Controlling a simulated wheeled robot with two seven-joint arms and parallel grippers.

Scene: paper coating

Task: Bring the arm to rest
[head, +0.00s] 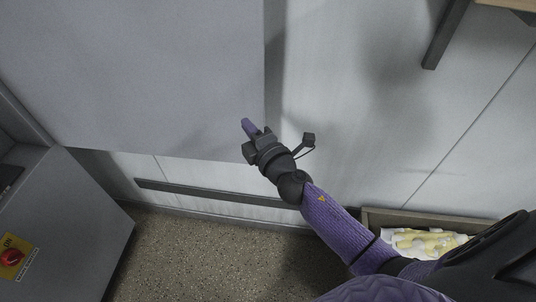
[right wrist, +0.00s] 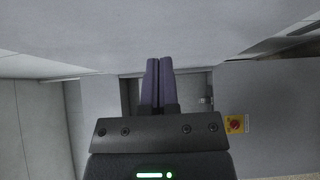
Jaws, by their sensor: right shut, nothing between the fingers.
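My right arm comes in from the lower right in the head view, in a purple sleeve. Its gripper (head: 247,127) is raised in front of the large grey panel, near the panel's lower right edge. Its purple fingers are shut with nothing between them. The right wrist view also shows the two fingers (right wrist: 158,82) side by side and closed. I cannot tell from the head view whether the fingertips touch the panel. My left gripper does not show.
A large grey panel (head: 130,70) fills the upper left. A grey machine cabinet (head: 70,220) with a red button (head: 12,257) stands at the lower left. A box (head: 375,217) with white and yellow items lies at the lower right. Speckled floor (head: 200,250) between them is clear.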

